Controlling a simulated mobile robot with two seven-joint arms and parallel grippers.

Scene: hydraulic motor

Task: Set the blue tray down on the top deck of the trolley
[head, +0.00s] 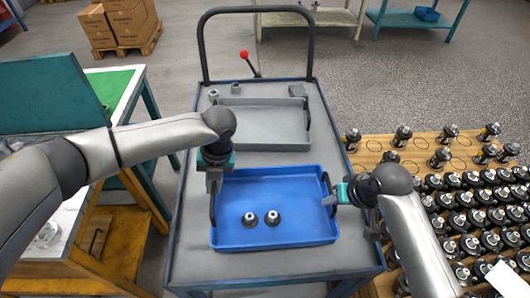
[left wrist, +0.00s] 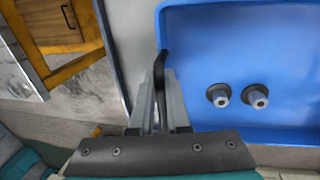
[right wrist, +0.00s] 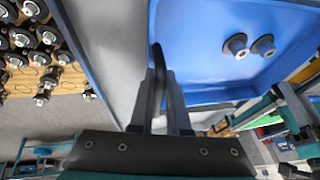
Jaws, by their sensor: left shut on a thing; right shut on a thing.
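The blue tray (head: 290,232) is level over the front part of the trolley's grey top deck (head: 200,262); I cannot tell whether it touches the deck. Two small dark parts with light tops (head: 260,218) stand inside it. My left gripper (head: 213,186) is shut on the tray's left handle, a dark bar that shows in the left wrist view (left wrist: 163,62). My right gripper (head: 334,198) is shut on the right handle, which shows in the right wrist view (right wrist: 158,62). The blue tray also fills much of the left wrist view (left wrist: 240,60).
A grey tray (head: 265,125) lies on the deck behind the blue one, with small parts near its far edge. The trolley's push bar (head: 270,10) rises at the back. A workbench (head: 130,90) stands left; a wooden board (head: 375,150) with many motor parts lies right.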

